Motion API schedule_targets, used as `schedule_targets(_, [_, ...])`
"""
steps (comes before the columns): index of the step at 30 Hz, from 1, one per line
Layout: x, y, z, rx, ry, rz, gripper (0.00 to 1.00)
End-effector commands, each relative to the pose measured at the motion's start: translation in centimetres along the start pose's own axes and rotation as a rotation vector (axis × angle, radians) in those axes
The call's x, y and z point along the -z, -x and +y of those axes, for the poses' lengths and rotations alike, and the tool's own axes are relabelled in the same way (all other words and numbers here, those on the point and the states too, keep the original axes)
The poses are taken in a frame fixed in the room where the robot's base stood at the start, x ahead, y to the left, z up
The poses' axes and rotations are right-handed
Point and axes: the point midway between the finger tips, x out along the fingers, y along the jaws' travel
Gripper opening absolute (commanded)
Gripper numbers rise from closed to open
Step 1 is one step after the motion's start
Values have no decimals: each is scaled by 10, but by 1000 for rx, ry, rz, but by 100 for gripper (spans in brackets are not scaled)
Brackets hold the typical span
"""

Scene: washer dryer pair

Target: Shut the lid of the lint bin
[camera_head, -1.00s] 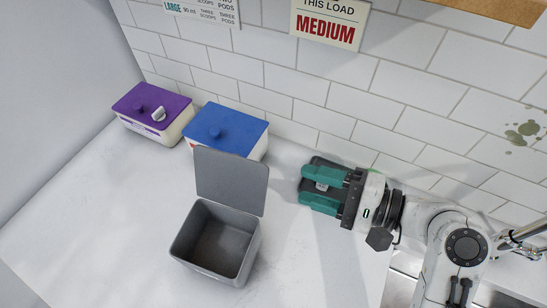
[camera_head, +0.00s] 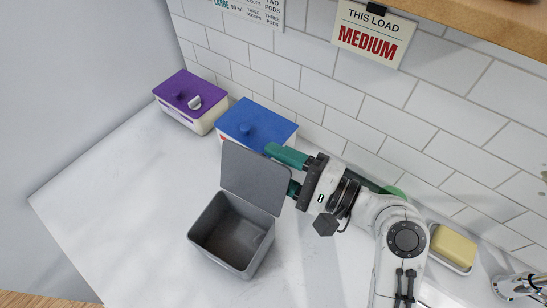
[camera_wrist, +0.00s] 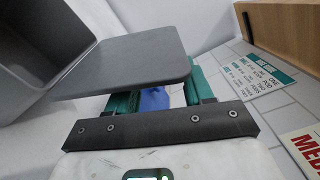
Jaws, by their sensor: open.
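The grey lint bin (camera_head: 225,236) stands on the white counter with its lid (camera_head: 254,177) raised, standing up from the bin's back edge. The bin's inside looks empty. My gripper (camera_head: 278,169) is open, behind and to the right of the raised lid in the head view. The lid hides part of the lower finger. In the wrist view, the lid (camera_wrist: 122,65) covers much of the space in front of my gripper (camera_wrist: 165,98), and the bin (camera_wrist: 35,55) is at the upper left. I cannot tell whether a finger touches the lid.
A blue-lidded tub (camera_head: 257,124) stands just behind the lid, close to my gripper. A purple-lidded tub (camera_head: 191,101) is farther left. A tiled wall (camera_head: 330,105) runs behind. A yellow block in a dish (camera_head: 453,247) lies at right. The counter left of the bin is clear.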

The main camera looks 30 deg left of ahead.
Motion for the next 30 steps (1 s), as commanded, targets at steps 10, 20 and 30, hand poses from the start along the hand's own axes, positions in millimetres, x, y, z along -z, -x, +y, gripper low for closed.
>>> schedule_targets(10, [0,-10,0,0,0,0,51])
schedule_targets(20, [0,-9,0,0,0,0,28])
schedule_targets(30, [0,-9,1,-1,-1,0,0])
